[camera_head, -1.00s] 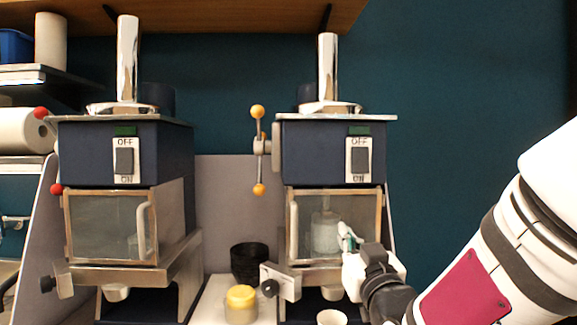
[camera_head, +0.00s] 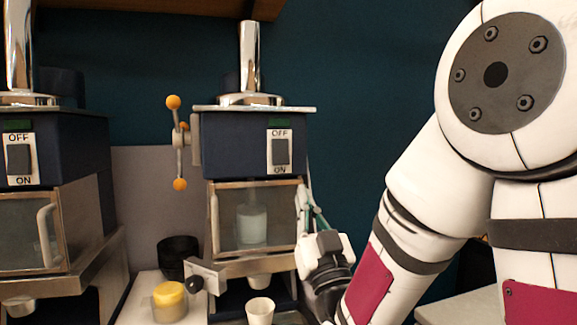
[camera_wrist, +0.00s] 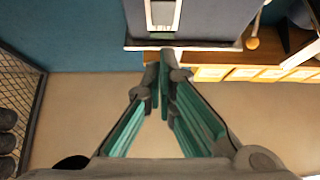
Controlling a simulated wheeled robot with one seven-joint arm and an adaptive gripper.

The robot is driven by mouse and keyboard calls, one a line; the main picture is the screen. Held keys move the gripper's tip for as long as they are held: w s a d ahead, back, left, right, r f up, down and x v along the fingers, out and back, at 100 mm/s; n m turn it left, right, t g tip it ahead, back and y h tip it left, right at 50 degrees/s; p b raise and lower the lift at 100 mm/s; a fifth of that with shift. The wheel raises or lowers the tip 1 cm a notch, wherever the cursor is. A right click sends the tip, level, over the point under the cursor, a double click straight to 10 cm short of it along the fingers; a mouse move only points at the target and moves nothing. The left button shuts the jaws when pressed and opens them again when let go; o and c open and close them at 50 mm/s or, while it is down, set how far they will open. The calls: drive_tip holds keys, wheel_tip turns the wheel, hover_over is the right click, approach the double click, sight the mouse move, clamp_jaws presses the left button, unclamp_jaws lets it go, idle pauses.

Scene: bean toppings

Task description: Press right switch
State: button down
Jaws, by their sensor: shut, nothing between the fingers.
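The right switch (camera_head: 281,151) is a dark rocker on a white plate marked OFF above and ON below, on the front of the right blue machine (camera_head: 230,145). Part of its pale plate shows at the top of the wrist view (camera_wrist: 163,12). My gripper (camera_head: 309,199) is at the right edge of that machine's glass door, below and to the right of the switch. In the wrist view its green-padded fingers (camera_wrist: 165,62) are shut and empty, with tips just below the machine's edge. I cannot tell whether the tips touch anything.
A left machine (camera_head: 60,140) has its own OFF/ON switch (camera_head: 19,159). A lever with orange knobs (camera_head: 178,140) sticks out left of the right machine. A white cup (camera_head: 260,311), a yellow-lidded jar (camera_head: 169,301) and a black bowl (camera_head: 178,257) stand below.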

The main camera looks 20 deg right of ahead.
drive_tip(key=shift+w, duration=0.1)
drive_tip(key=b, duration=0.1)
approach(283, 149)
wheel_tip(283, 149, up, 4)
drive_tip(key=shift+w+f, duration=0.2)
drive_tip(key=shift+w, duration=0.4)
drive_tip(key=shift+w+f, duration=0.25)
drive_tip(key=shift+w, duration=0.4)
drive_tip(key=shift+w+f, duration=0.2)
drive_tip(key=shift+w, duration=0.4)
